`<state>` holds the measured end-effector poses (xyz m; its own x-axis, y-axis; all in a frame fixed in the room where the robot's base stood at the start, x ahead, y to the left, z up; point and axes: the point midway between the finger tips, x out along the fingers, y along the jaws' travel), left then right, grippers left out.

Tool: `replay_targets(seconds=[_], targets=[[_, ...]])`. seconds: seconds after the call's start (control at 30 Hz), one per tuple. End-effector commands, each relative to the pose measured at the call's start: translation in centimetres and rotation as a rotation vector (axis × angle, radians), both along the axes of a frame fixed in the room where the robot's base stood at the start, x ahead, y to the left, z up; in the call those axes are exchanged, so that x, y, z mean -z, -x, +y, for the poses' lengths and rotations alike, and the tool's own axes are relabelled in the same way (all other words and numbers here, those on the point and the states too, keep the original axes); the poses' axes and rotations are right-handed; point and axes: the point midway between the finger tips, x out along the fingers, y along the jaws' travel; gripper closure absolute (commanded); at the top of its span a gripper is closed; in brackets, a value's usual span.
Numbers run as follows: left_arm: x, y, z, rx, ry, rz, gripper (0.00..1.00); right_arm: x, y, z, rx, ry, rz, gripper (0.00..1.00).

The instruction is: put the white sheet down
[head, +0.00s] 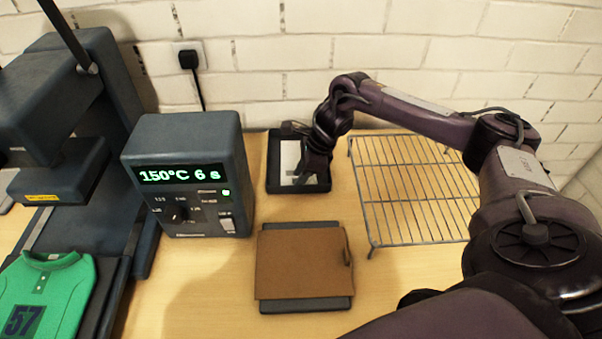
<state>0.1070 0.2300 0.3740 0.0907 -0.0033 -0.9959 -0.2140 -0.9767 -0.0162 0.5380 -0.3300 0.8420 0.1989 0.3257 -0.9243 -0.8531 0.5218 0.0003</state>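A white sheet (289,158) lies in a black tray (273,185) at the back middle of the table, partly hidden by my arm. My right gripper (303,178) points down over the right part of the tray, at the sheet's edge. Its fingers are small and dark, and I cannot tell whether they are open or shut, or whether they touch the sheet. My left gripper is not in view. A green shirt (50,290) with a dark "57" patch (24,320) lies on the heat press at the left.
A control box (188,172) reading "150°C 6 s" stands left of the tray. A wire rack (410,190) is right of it. A brown sheet (300,262) lies on a dark pad (305,305) in front. The heat press (50,95) stands at far left. Bare table lies around the pad.

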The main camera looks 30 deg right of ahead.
Motion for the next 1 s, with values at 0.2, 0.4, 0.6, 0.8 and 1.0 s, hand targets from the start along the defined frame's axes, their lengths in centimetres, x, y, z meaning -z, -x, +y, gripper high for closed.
replay_targets(seconds=[0.2, 0.4, 0.6, 0.8, 1.0], targets=[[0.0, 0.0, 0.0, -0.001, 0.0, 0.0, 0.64, -0.3, 0.0, -0.1, 0.001, 0.0, -0.002, 0.73], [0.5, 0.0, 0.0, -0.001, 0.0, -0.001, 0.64, -2.9, 0.5, -1.1, 0.002, 0.002, -0.004, 0.73], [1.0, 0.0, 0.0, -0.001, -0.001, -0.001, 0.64, -6.9, 1.4, -2.6, 0.003, 0.001, -0.004, 0.73], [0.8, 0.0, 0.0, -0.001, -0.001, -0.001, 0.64, -10.1, 2.1, -3.6, 0.002, 0.002, -0.003, 0.73], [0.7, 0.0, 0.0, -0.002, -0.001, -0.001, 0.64, -11.1, 2.4, -3.9, 0.001, 0.0, 0.0, 0.73]])
